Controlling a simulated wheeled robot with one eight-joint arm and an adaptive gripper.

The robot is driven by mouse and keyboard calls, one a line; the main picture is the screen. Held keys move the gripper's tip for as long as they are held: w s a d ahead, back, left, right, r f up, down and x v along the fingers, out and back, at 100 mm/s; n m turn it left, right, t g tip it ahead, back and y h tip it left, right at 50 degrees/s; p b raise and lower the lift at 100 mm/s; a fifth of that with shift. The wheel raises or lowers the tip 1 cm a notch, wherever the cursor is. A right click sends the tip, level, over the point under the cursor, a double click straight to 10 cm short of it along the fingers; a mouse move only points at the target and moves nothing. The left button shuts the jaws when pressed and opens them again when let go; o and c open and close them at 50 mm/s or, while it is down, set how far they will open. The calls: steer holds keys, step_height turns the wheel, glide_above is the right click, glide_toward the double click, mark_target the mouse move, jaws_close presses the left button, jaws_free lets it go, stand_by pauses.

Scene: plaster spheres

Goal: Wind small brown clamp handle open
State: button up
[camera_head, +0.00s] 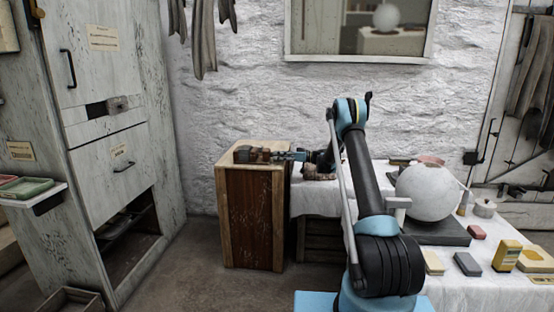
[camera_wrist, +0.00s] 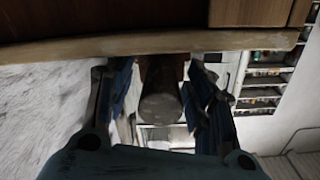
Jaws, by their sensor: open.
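The small brown clamp (camera_head: 255,154) lies on top of a wooden stand. Its handle points right, toward my gripper (camera_head: 293,156), which has come in level from the right. In the wrist view the handle (camera_wrist: 160,100) shows end-on as a dark, rounded brown-grey piece. It lies between the two blue-black fingers of my gripper (camera_wrist: 164,98), with a gap on each side. The fingers are open and do not visibly touch the handle. The rest of the clamp is hidden behind the handle in the wrist view.
The wooden stand (camera_head: 252,215) is close to the white stone wall. Right of it, a cloth-covered table (camera_head: 460,285) holds a large white sphere (camera_head: 428,192) and several small blocks. A tall worn cabinet (camera_head: 100,120) stands left, with clear floor between.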

steer(key=shift+a, duration=0.25)
steer(key=c, duration=1.1)
steer(key=shift+m, duration=1.3)
